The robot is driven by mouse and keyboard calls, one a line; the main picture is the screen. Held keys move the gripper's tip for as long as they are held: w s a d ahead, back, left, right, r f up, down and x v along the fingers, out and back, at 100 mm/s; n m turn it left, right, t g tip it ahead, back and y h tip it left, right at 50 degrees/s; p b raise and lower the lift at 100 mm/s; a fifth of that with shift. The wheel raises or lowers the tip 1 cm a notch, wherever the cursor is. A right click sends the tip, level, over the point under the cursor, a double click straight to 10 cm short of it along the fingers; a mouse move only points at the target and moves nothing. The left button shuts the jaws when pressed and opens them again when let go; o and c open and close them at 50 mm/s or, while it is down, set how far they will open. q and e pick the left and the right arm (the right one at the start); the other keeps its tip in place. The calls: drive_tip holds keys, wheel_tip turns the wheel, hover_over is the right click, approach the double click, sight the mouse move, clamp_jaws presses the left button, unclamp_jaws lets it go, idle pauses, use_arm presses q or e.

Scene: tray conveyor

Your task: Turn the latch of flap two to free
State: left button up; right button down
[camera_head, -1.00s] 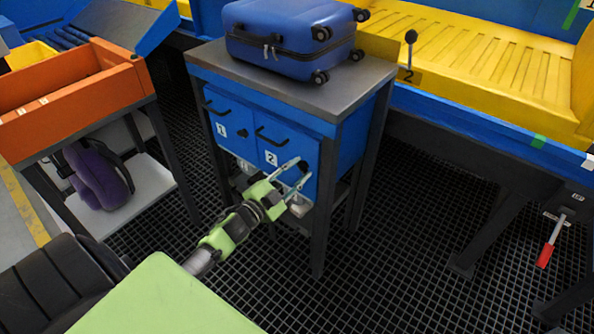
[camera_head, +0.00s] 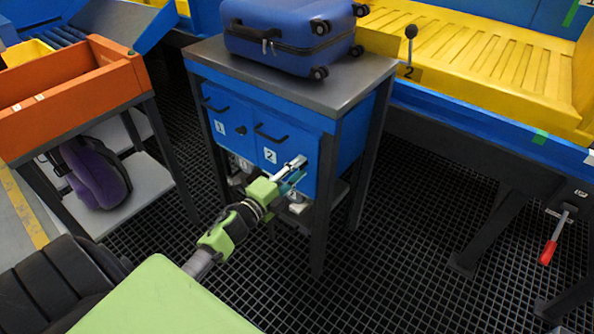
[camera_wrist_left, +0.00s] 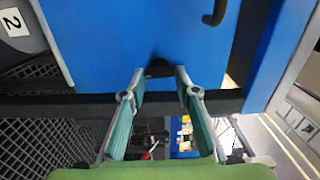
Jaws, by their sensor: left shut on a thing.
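Flap two (camera_head: 290,147) is the right blue door of the cabinet, with a white "2" label and a black bar handle (camera_head: 271,134). It stands closed. Its dark latch (camera_wrist_left: 159,63) sits near the flap's edge and shows between my fingertips in the left wrist view. My left gripper (camera_head: 298,164) reaches the lower right of the flap and is shut on the latch; its fingertips also show in the left wrist view (camera_wrist_left: 160,74). In the head view the fingers hide the latch, so its turn cannot be told. My right gripper is not in view.
Flap one (camera_head: 222,113), with its dark latch (camera_head: 240,130), is at the left. A blue suitcase (camera_head: 290,40) lies on the cabinet's grey top (camera_head: 300,88). An orange bin (camera_head: 75,90) stands left; a yellow conveyor tray (camera_head: 490,60) is at right. The grid floor (camera_head: 400,250) in front is clear.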

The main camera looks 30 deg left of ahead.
use_arm(q)
drive_tip(key=shift+m, duration=0.3)
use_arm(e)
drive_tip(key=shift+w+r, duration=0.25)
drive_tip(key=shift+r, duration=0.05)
use_arm(q)
drive_tip(key=o, duration=1.1)
drive_tip(key=shift+s, duration=0.1)
drive_tip(key=s, duration=0.8)
drive_tip(key=s+a, duration=0.1)
drive_tip(key=s, duration=0.2)
drive_tip(key=shift+s, duration=0.4)
